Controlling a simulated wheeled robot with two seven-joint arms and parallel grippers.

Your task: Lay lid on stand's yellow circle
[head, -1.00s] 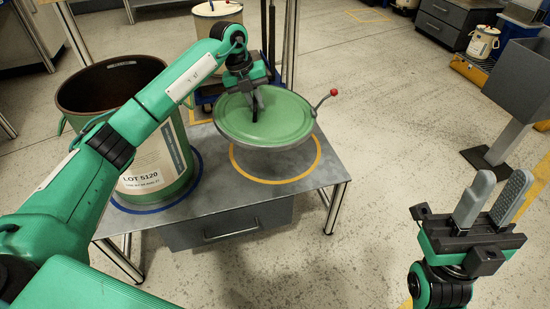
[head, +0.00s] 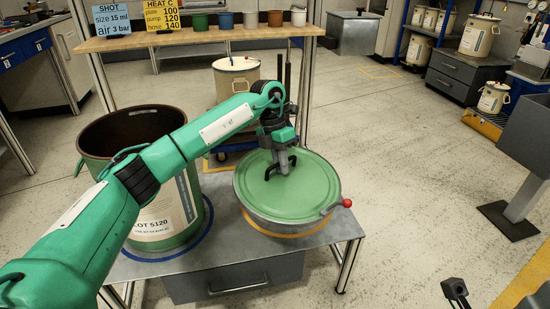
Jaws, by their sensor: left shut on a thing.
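The green round lid (head: 310,190) with a grey metal rim lies level over the yellow circle (head: 262,228) on the stand (head: 215,262). The lid covers most of the circle; a yellow arc shows along its front edge. The rim looks at or very near the stand's top; I cannot tell whether it touches. My left gripper (head: 282,165) reaches down from above and is shut on the lid's dark handle (head: 271,172).
An open green drum (head: 150,215) labelled LOT 5120 stands inside a blue circle left of the lid. A lever with a red knob (head: 347,203) sticks out from the rim to the right. Behind are a cream drum (head: 235,85) and a wooden shelf (head: 200,36).

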